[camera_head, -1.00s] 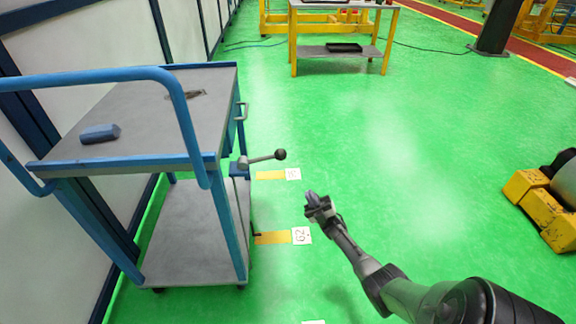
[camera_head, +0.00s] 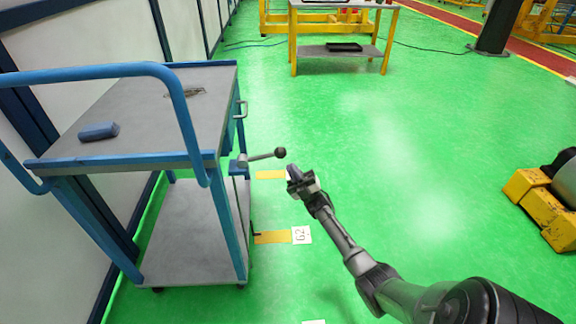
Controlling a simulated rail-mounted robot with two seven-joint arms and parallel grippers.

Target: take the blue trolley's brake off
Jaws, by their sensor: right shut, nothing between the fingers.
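The blue trolley (camera_head: 131,160) stands at the left, with a grey top, a lower shelf and a blue push handle. Its brake lever (camera_head: 262,157) sticks out to the right from the trolley's right side and ends in a dark ball knob (camera_head: 280,152). My right gripper (camera_head: 293,172) is shut and empty, just below and to the right of the knob. A small gap shows between them in the picture; their distance in depth is hard to tell. My left gripper is not in view.
A blue block (camera_head: 99,132) lies on the trolley top. Yellow floor marks (camera_head: 272,237) with number cards lie beside the trolley. A yellow-legged table (camera_head: 340,50) stands at the back and a yellow machine base (camera_head: 541,209) at the right. The green floor between is clear.

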